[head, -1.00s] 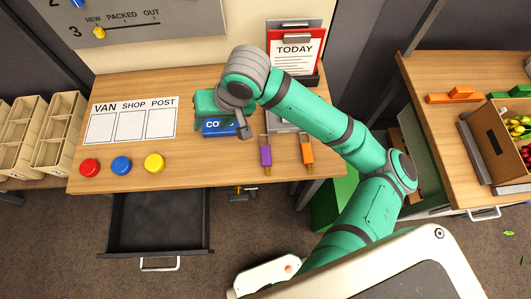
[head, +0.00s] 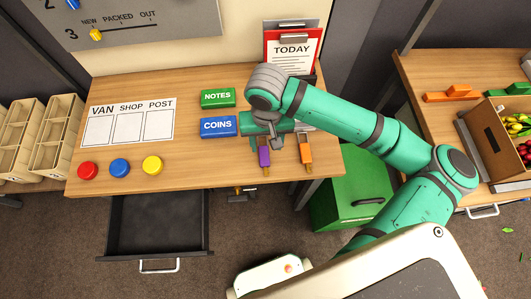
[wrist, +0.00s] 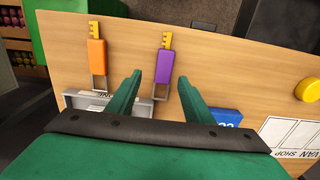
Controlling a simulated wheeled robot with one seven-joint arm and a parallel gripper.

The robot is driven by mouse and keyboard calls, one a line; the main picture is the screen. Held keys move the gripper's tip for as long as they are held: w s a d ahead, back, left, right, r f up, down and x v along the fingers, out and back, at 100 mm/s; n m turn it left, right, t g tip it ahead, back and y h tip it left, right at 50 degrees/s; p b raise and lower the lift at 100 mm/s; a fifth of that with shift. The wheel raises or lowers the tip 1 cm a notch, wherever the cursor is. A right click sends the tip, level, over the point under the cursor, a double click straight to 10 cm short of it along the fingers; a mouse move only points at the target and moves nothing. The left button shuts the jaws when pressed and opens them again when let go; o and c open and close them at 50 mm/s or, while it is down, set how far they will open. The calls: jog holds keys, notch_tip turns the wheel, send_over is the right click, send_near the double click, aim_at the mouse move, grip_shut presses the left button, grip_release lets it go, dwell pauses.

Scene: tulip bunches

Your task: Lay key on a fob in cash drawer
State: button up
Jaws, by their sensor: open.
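A key with a purple fob (head: 264,156) lies on the wooden desk, and it also shows in the wrist view (wrist: 164,68), its yellow key end pointing to the top. A key with an orange fob (head: 306,152) lies to its right, seen at left in the wrist view (wrist: 97,52). My gripper (wrist: 160,82) is open and empty, its fingers on either side of the purple fob's lower part in that view; its height above the desk is unclear. The dark cash drawer (head: 158,250) is pulled out below the desk and looks empty.
Blue COINS (head: 218,127) and green NOTES (head: 218,98) blocks stand left of my gripper. Red, blue and yellow buttons (head: 120,166) line the desk front. A TODAY clipboard (head: 292,50) stands behind. A green box (head: 352,190) sits right of the desk.

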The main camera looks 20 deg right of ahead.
aim_at(264, 154)
jog(key=f, duration=0.2)
jog(key=a+f, duration=0.1)
jog(key=f, duration=0.1)
jog(key=shift+s+f, duration=0.1)
jog(key=shift+f, duration=0.05)
jog(key=shift+d+f, duration=0.1)
jog(key=shift+f, duration=0.25)
grip_shut()
jog(key=shift+r, duration=0.1)
